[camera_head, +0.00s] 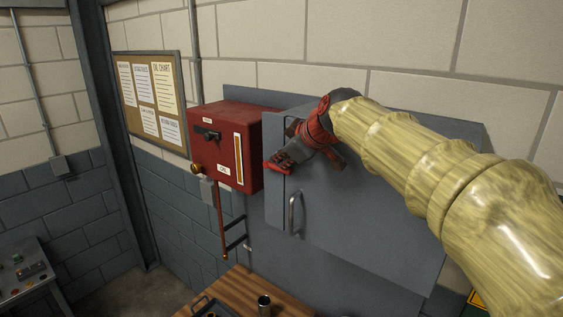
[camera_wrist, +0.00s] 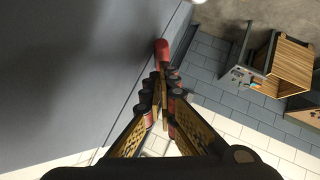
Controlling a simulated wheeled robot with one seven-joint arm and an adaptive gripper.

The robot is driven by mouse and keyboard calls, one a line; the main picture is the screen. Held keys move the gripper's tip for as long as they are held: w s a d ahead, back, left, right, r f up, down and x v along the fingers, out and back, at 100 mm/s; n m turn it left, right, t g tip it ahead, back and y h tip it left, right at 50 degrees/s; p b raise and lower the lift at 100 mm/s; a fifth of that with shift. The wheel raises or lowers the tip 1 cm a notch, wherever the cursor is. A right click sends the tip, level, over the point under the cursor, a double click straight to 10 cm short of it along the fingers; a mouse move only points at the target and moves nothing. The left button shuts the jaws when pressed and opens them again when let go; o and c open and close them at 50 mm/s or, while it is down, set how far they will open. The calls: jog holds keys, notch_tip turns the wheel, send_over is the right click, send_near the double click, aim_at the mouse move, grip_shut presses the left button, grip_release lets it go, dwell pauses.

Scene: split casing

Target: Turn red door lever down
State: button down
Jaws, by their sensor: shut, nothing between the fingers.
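The red door lever (camera_head: 277,168) is on the grey cabinet door (camera_head: 365,220), near its left edge. My gripper (camera_head: 284,157) is at the lever, with its fingertips just above it in the head view. In the wrist view the red end of the lever (camera_wrist: 161,48) shows just beyond the fingertips (camera_wrist: 164,78). The fingers are shut together with nothing between them. I cannot tell whether they touch the lever. Part of the lever is hidden behind the fingers.
A grey pull handle (camera_head: 295,213) is lower on the door. A red wall box (camera_head: 222,150) stands close to the left of the cabinet. A wooden table (camera_head: 243,287) with a metal cup (camera_head: 264,304) and a dark tray is below. A control panel (camera_head: 22,272) is at lower left.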

aim_at(280, 171)
jog(key=shift+s+d+f+y+b, duration=0.15)
jog(key=shift+f+y+b, duration=0.15)
jog(key=shift+b, duration=1.05)
jog(key=t+b, duration=0.1)
jog(key=b, duration=0.2)
jog(key=shift+d+f+b, duration=0.1)
jog(key=shift+f+b, duration=0.2)
jog(key=shift+b, duration=0.05)
jog(key=b, duration=0.3)
jog(key=f+t+y+b, duration=0.1)
jog(key=b, duration=0.3)
jog(key=shift+s+d+f+m, duration=0.15)
jog(key=shift+f+m, duration=0.1)
jog(key=shift+m, duration=0.05)
jog(key=f+t+y+b, duration=0.1)
jog(key=b, duration=0.7)
jog(key=shift+s+d, duration=0.1)
jog(key=f+m+t+y+b, duration=0.1)
jog(key=t+b, duration=0.1)
jog(key=b, duration=0.9)
jog(key=shift+f+y, duration=0.35)
jog(key=shift+y, duration=0.05)
jog(key=f+t+y+b, duration=0.1)
jog(key=b, duration=0.6)
jog(key=shift+m+t, duration=0.4)
jog(key=b, duration=0.2)
jog(key=shift+f+b, duration=0.2)
jog(key=shift+b, duration=0.45)
